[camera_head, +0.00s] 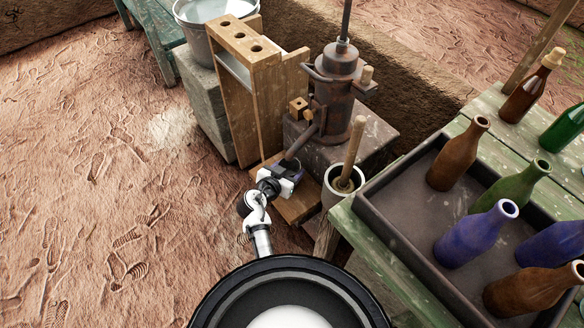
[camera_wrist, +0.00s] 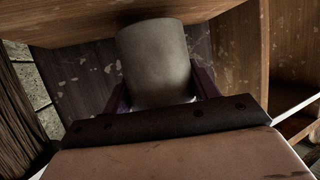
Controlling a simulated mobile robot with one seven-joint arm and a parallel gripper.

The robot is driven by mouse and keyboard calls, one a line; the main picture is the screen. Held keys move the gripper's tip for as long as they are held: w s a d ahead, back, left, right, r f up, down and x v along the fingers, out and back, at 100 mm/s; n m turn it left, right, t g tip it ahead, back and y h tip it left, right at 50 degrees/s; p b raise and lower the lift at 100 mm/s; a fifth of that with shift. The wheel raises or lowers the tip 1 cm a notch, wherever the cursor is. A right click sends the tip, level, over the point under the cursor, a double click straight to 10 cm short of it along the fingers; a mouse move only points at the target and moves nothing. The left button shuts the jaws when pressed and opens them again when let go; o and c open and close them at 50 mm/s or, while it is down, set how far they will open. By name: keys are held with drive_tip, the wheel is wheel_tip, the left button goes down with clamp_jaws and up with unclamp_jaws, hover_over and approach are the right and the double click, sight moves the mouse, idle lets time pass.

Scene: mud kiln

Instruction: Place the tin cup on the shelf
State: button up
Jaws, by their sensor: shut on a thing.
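The tin cup (camera_wrist: 155,62) is a plain grey-beige cylinder in the wrist view. It sits between the two dark purple fingers of my gripper (camera_wrist: 162,98), which is shut on it. In the head view the cup is hidden, and my gripper (camera_head: 296,163) is low at the front of the wooden shelf (camera_head: 242,100). In the wrist view, wooden boards of the shelf (camera_wrist: 235,50) surround the cup above, behind and to the right. I cannot tell whether the cup touches a board.
A rusty metal press (camera_head: 338,95) stands right of the shelf. A mortar with a pestle (camera_head: 343,185) is close to my gripper's right. A tray (camera_head: 385,222) of several bottles lies on the green table (camera_head: 362,250). Open dirt floor is on the left.

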drive_tip(key=shift+w+d+f, duration=0.1)
drive_tip(key=shift+w+f, duration=0.05)
drive_tip(key=shift+f, duration=0.55)
drive_tip(key=shift+r, duration=0.2)
drive_tip(key=shift+f, duration=0.15)
drive_tip(key=o, duration=1)
drive_tip(key=shift+c, duration=0.2)
drive_tip(key=shift+r, duration=0.2)
drive_tip(key=b+v, duration=0.2)
drive_tip(key=v, duration=1)
